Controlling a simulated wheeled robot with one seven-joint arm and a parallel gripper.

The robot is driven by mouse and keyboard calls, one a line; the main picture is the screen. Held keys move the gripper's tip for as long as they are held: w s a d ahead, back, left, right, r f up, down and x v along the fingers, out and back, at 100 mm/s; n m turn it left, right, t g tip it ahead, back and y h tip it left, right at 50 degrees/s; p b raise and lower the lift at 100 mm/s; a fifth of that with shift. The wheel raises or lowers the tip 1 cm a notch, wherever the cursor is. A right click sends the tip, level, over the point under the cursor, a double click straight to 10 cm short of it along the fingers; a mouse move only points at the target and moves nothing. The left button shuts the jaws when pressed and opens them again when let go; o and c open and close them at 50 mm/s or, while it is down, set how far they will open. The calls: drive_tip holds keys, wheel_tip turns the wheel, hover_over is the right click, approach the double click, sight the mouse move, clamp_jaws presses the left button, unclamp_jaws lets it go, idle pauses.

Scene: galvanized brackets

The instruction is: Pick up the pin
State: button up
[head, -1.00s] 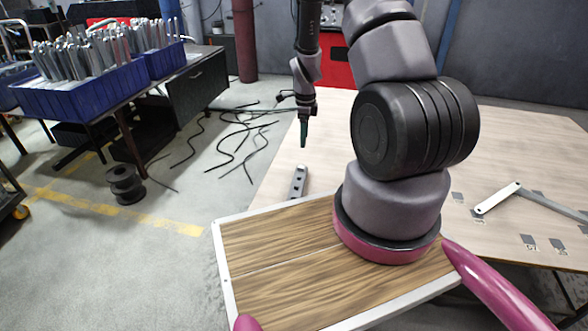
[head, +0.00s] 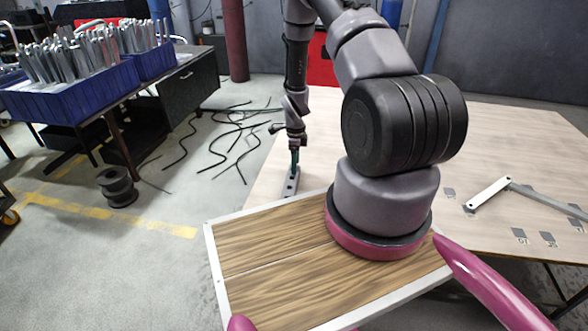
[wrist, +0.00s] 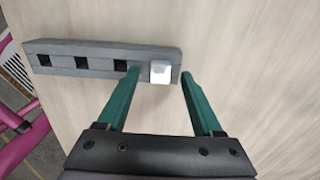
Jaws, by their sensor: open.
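The pin (wrist: 160,72) shows in the wrist view as a small bright square standing at the right end of a grey block (wrist: 84,60) with a row of dark square holes. My gripper (wrist: 160,76) is open, with one green finger on each side of the pin. The left fingertip overlaps the block near the hole beside the pin, and the right one lies just past the block's end. I see no contact with the pin. In the head view my gripper (head: 294,167) points down over the block (head: 291,184), and I cannot make out the pin there.
The block lies on a pale wooden table (head: 480,135). A jointed metal bar (head: 490,194) and several small grey plates lie at the right. Blue bins (head: 75,95) of metal parts stand on a bench at the left. Black cables lie on the floor.

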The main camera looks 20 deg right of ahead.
clamp_jaws()
